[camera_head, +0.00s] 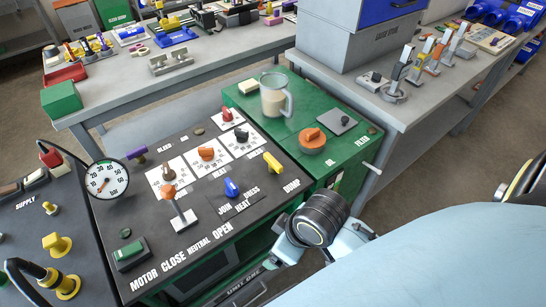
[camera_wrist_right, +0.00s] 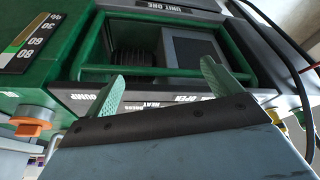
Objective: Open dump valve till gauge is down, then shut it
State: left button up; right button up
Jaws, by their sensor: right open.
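The yellow dump valve knob (camera_head: 273,163) stands at the right side of the black control panel, above the word DUMP. The round white gauge (camera_head: 106,180) is at the panel's left edge; its orange needle appears to point to the lower left, but its exact reading is too small to tell. My right gripper (camera_wrist_right: 162,70) is open and empty, its green fingers spread before the cart's front bar. In the head view my right arm reaches in at the cart's front right corner, apart from the dump knob. My left gripper is not in view.
Beside the dump knob is a blue knob (camera_head: 232,187); an orange-topped lever (camera_head: 178,208) stands further left. A jug (camera_head: 275,95) and an orange knob (camera_head: 312,138) sit on the green top. A green bar (camera_wrist_right: 150,74) crosses the cart's front.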

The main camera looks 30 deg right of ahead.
jog(key=w+r+n, duration=0.1)
jog(key=w+n, duration=0.2)
jog(key=w+a+r+n+g, duration=0.1)
jog(key=w+n, duration=0.2)
jog(key=w, duration=0.1)
jog(key=w+a+r+n, duration=0.1)
jog(key=w+n, duration=0.2)
jog(key=shift+w+a+g+y, duration=0.15)
jog(key=shift+w+g+y, duration=0.15)
jog(key=w+d+r+n+g+h, duration=0.1)
jog(key=w+d+r+n, duration=0.25)
jog(key=w+d, duration=0.2)
jog(key=n+g+h, duration=0.1)
send_near(273, 160)
notch_tip(273, 160, down, 9)
jog(key=shift+a+r+b, duration=0.1)
jog(key=shift+r+b, duration=0.05)
jog(key=shift+b, duration=0.9)
jog(key=c, duration=1)
